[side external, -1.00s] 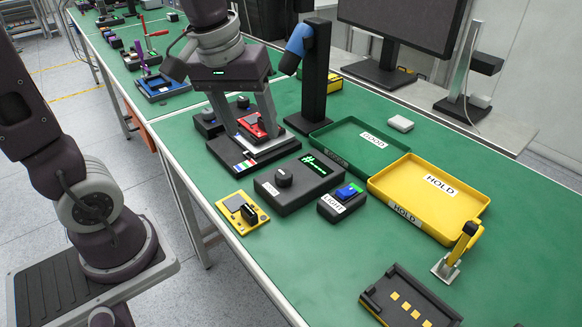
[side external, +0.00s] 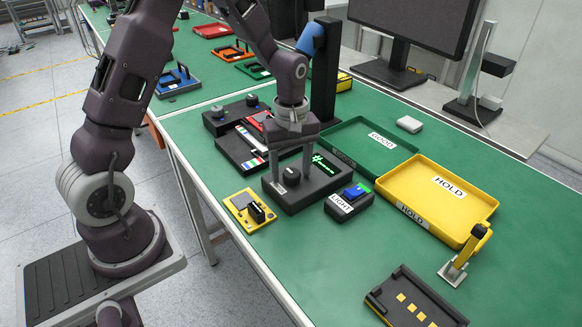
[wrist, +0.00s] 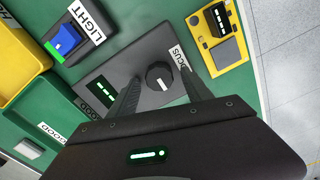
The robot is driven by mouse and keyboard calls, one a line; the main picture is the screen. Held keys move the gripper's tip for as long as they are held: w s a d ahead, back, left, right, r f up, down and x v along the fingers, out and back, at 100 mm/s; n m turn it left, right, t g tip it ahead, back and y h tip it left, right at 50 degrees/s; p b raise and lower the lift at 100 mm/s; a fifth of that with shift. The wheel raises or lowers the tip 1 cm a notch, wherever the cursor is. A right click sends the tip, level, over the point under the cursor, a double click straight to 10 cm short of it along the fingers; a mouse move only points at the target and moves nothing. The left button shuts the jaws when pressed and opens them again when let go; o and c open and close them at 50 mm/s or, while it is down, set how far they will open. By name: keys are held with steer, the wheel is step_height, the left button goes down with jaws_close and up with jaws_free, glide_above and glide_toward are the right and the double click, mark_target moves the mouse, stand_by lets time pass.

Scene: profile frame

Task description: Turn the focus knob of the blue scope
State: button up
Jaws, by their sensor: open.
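The blue scope (side external: 311,38) is a blue head on a black upright post, behind my arm in the side view. The focus knob (wrist: 159,76) is a round black knob with a white mark. It sits on a dark control box (side external: 318,192) with a green-lit display and a partly covered FOCUS label (wrist: 180,58). My gripper (side external: 290,170) points down over this box, open. Its fingers stand on either side of the knob in both views. I cannot tell whether they touch it.
A LIGHT box (side external: 349,203) with a blue switch stands to the right. A yellow device (side external: 240,205) lies left. Green GOOD (side external: 372,127) and yellow HOLD (side external: 478,238) trays lie beyond. A dark slide base with a red part (side external: 257,120) is behind.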

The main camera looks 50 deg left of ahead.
steer(key=shift+c, duration=0.2)
jaws_close()
steer(key=m, duration=0.4)
steer(key=shift+w+m, duration=0.1)
steer(key=shift+m, duration=0.3)
steer(key=m, duration=0.5)
steer(key=shift+w+d, duration=0.1)
steer(key=shift+d, duration=0.05)
steer(key=m, duration=0.5)
steer(key=shift+d, duration=0.1)
steer(key=shift+d+m, duration=0.1)
steer(key=shift+m, duration=2.1)
